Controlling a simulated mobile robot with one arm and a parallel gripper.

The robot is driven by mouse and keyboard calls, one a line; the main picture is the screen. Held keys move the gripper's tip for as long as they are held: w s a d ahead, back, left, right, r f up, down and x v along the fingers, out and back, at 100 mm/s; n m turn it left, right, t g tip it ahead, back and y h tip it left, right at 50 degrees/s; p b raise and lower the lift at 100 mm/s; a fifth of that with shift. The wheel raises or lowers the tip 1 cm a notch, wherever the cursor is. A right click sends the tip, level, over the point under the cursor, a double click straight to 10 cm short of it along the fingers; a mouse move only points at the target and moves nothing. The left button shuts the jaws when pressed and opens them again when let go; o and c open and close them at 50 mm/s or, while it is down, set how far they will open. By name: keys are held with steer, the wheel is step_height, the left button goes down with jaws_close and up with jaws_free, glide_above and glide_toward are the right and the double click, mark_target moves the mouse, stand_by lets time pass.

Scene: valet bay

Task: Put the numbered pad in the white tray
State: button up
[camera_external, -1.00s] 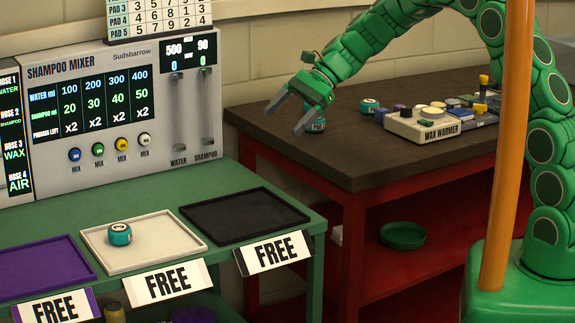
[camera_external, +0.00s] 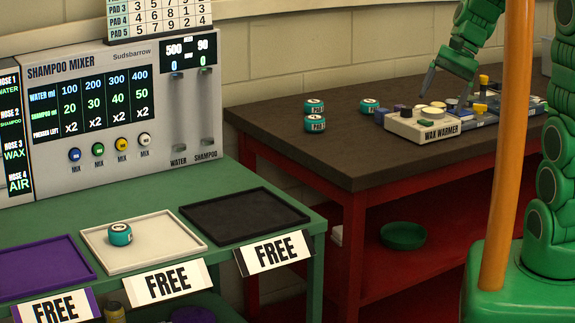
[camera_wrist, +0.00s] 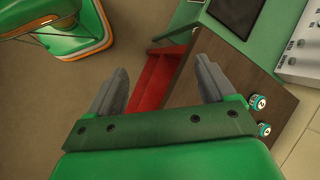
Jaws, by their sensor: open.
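Several round teal pads with number labels are in view. One pad (camera_external: 120,234) sits in the white tray (camera_external: 153,266), towards its left side. Two more, a rear pad (camera_external: 314,106) and a front pad (camera_external: 315,123), stand close together on the dark-topped table; another pad (camera_external: 369,106) stands left of the wax warmer. The label digits are too small to read surely. My gripper (camera_external: 449,90) is above the wax warmer, open and empty, well right of the pads. In the wrist view my gripper (camera_wrist: 162,64) has its fingers wide apart, with two pads at the right.
The wax warmer (camera_external: 425,128) and small coloured parts crowd the table's right. A black tray (camera_external: 245,216) and purple tray (camera_external: 40,266) flank the white one. The shampoo mixer (camera_external: 110,115) stands behind them. An orange post (camera_external: 507,150) rises in front. The dark table's front left is clear.

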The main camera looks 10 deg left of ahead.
steer(key=s+d+h, duration=0.1)
steer(key=s+d, duration=0.3)
steer(key=d, duration=0.5)
steer(key=s+d+t+h, duration=0.1)
steer(key=s+d, duration=0.4)
steer(key=d, duration=0.4)
steer(key=s+d+n+h, duration=0.1)
steer(key=s+d+h, duration=0.1)
steer(key=s+d, duration=0.3)
steer(key=d, duration=0.4)
steer(key=shift+s+f+t, duration=0.2)
steer(key=shift+s+t, duration=0.05)
steer(key=shift+t, duration=0.15)
